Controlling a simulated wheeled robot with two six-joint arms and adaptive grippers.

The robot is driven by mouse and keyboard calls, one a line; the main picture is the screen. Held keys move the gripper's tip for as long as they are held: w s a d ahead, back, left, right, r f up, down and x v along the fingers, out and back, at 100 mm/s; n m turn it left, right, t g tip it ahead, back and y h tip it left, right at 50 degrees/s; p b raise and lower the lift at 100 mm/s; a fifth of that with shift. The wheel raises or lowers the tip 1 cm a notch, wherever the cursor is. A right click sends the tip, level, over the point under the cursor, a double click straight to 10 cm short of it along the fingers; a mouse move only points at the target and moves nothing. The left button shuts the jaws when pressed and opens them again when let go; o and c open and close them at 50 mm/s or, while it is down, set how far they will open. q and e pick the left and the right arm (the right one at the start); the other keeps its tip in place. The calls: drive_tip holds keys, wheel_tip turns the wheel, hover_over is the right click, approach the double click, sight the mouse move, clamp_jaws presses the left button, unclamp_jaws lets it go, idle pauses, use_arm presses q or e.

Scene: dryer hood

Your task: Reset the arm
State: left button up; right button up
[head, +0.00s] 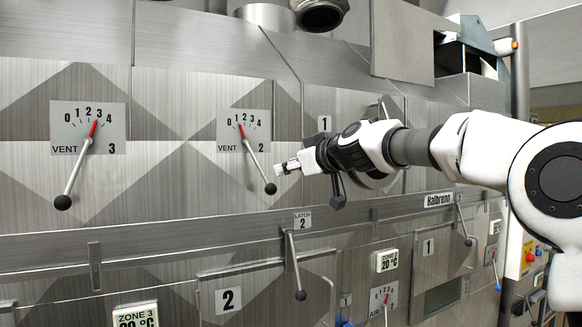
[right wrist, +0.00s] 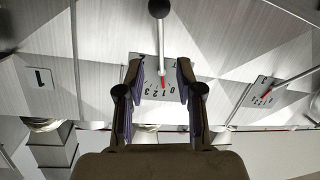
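My right arm reaches in from the right in the head view. My right gripper (head: 287,167) points left, in front of the steel panel, just above and right of the black knob of the vent 2 lever (head: 257,167). In the right wrist view the two fingers of my right gripper (right wrist: 158,75) stand apart with nothing gripped. The vent 2 lever (right wrist: 160,40) and its scale plate show beyond and between them, and the picture is upside down. The lever's red pointer is near 1. My left gripper is not in view.
The vent 3 lever (head: 76,168) is at the left, its red pointer near 3. A latch 2 lever (head: 293,265) hangs below a long horizontal rail (head: 150,245). Lower doors carry zone displays (head: 388,260). A round duct (head: 320,14) is at the top.

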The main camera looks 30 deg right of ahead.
drive_tip(key=shift+w+f, duration=0.1)
drive_tip(key=shift+w, duration=0.15)
drive_tip(key=shift+s, duration=0.1)
